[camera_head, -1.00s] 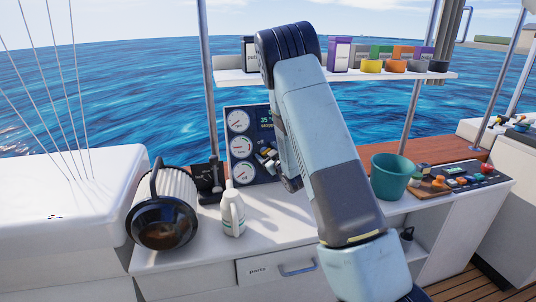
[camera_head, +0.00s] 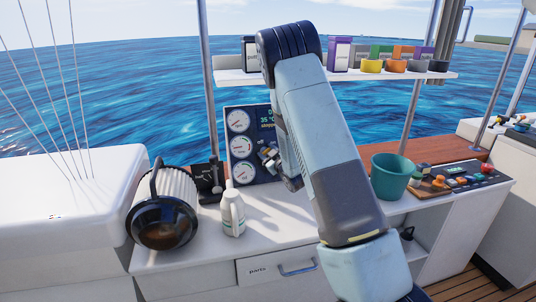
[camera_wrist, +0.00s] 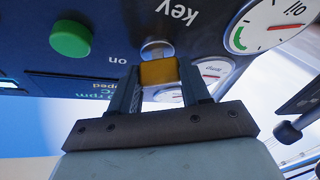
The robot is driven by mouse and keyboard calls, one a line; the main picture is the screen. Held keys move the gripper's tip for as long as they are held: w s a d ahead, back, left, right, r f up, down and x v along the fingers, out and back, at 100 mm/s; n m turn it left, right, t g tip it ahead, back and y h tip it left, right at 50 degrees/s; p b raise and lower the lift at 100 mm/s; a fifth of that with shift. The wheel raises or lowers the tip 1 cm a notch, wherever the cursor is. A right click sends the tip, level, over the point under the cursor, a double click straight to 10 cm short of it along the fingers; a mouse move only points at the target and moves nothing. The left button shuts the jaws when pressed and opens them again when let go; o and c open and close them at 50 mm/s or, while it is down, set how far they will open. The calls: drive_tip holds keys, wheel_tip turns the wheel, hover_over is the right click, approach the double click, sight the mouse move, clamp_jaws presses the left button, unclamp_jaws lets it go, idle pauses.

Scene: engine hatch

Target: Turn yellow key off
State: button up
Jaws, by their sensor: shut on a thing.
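The yellow key (camera_wrist: 158,73) sits at a round silver lock in the dark blue engine panel (camera_head: 243,178), below the printed word "key" in the upside-down wrist view. My gripper (camera_wrist: 160,82) is shut on the key, one finger on each side. The word "on" is printed to the left of the key in that view. The panel's display (camera_wrist: 45,90) reads "0 rpm" with a yellow word ending in "pped". In the head view my gripper (camera_head: 267,157) is at the panel's right side, and my arm hides part of the panel and the key.
A green button (camera_wrist: 71,39) is beside the key, and an oil gauge (camera_wrist: 265,22) is on its other side. A white bottle (camera_head: 232,212), a black lever (camera_head: 209,180) and a large lamp (camera_head: 163,215) stand left of the panel. A teal bucket (camera_head: 390,176) is to the right.

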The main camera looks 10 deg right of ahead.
drive_tip(key=n+g+y, duration=0.1)
drive_tip(key=n, duration=0.2)
drive_tip(key=n+g+y, duration=0.1)
drive_tip(key=n+g, duration=0.1)
drive_tip(key=n, duration=0.2)
drive_tip(key=n+g, duration=0.1)
drive_tip(key=n, duration=0.1)
drive_tip(key=n+g, duration=0.1)
drive_tip(key=n, duration=0.2)
drive_tip(key=shift+g+y, duration=0.3)
drive_tip(key=shift+n, duration=0.4)
drive_tip(key=shift+f, duration=0.1)
drive_tip(key=o, duration=1.1)
drive_tip(key=shift+c, duration=0.2)
drive_tip(key=shift+r, duration=0.2)
